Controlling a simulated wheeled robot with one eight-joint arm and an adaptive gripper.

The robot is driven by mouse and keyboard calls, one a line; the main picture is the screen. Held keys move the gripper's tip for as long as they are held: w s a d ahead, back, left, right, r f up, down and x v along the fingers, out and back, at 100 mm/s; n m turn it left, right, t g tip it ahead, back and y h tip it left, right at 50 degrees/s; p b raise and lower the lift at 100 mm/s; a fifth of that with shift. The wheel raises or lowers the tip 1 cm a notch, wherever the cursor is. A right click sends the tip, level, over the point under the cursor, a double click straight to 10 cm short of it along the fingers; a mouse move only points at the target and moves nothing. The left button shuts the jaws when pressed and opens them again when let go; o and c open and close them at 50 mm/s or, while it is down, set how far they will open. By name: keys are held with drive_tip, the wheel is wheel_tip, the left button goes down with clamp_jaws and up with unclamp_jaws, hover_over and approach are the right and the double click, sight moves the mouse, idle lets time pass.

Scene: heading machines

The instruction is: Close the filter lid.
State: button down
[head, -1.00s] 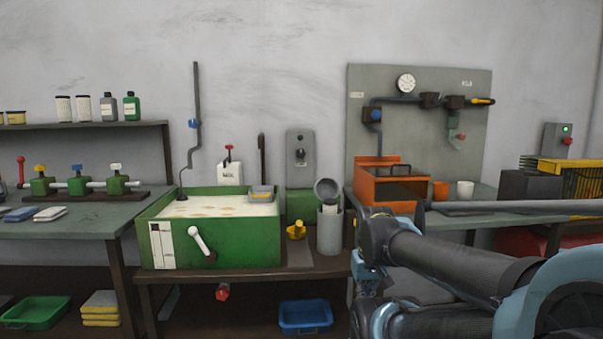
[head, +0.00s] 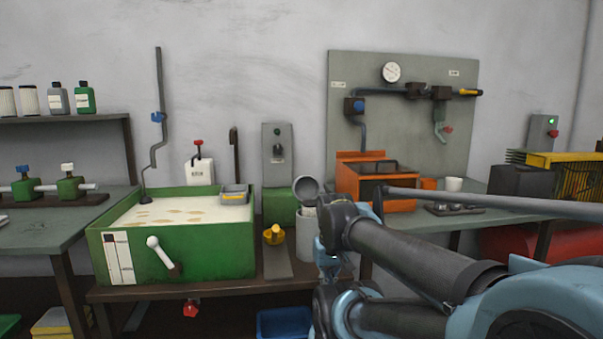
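The filter is a grey upright canister (head: 309,222) on the low bench, right of the yellow valve. A pale insert shows in its mouth. Its round grey lid (head: 307,189) stands open, tilted up above the left side of the rim. My dark and light-blue arm comes in from the lower right. Its near joint overlaps the right and lower part of the canister in the picture; I cannot tell how far apart they are. My gripper's fingers cannot be made out in the head view.
A green tank (head: 200,265) stands left of the filter, with a yellow valve (head: 274,235) between them. An orange box (head: 350,188) and a white cup (head: 454,184) are on the right bench. A blue bin (head: 284,324) is below. A grey wall box (head: 278,155) stands behind.

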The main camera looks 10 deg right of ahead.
drive_tip(key=w+r, duration=2.2)
drive_tip(key=w+r+g, duration=0.1)
drive_tip(key=w+r, duration=0.3)
drive_tip(key=w, duration=0.8)
drive_tip(key=w+r, duration=0.5)
drive_tip(key=w, duration=0.7)
wheel_tip(320, 180, down, 9)
drive_tip(key=s, duration=0.2)
drive_tip(key=shift+s+d, duration=0.15)
drive_tip(key=shift+s, duration=0.15)
drive_tip(key=shift+s+d+r, duration=0.1)
drive_tip(key=shift+d+r, duration=0.05)
